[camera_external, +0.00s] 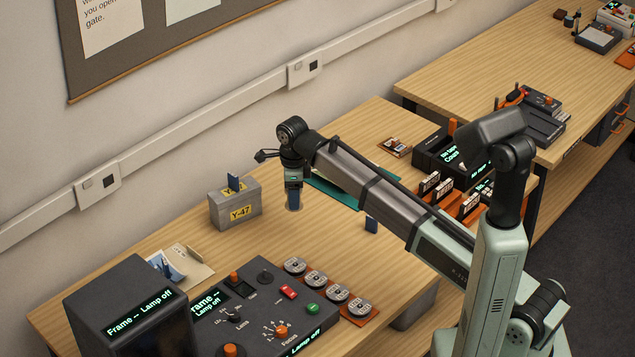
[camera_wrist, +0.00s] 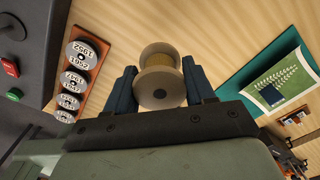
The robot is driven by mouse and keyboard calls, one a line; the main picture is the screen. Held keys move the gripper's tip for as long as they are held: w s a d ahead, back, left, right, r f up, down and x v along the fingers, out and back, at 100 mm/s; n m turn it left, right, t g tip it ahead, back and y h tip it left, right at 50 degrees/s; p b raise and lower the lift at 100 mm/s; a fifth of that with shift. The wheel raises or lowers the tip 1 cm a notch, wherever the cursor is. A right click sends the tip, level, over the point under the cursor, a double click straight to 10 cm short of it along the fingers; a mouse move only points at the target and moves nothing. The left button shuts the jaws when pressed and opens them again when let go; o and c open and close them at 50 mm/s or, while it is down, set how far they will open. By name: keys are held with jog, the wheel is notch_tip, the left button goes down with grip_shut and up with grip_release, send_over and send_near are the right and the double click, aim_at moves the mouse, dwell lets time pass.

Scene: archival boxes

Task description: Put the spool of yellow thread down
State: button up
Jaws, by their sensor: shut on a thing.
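The spool of yellow thread (camera_wrist: 160,78) shows in the wrist view, with pale round flanges and a dull yellow winding between them. My gripper (camera_wrist: 161,88) has one dark blue finger on each side of it and is shut on it. In the external view my gripper (camera_external: 293,202) points down over the wooden table, right of the grey box. The spool cannot be made out there. I cannot tell whether the spool touches the table.
A grey box labelled Y-47 (camera_external: 236,207) stands close on the left. A control panel (camera_external: 262,310) and orange rack of reels (camera_external: 362,318) stand in front. Bare wood surrounds my gripper.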

jog(key=shift+s+d+f, duration=0.15)
jog(key=shift+s+f, duration=0.2)
jog(key=shift+f, duration=4.65)
jog(key=shift+f, duration=0.1)
jog(key=o, duration=1)
notch_tip(320, 180, up, 12)
jog(key=shift+r, duration=0.15)
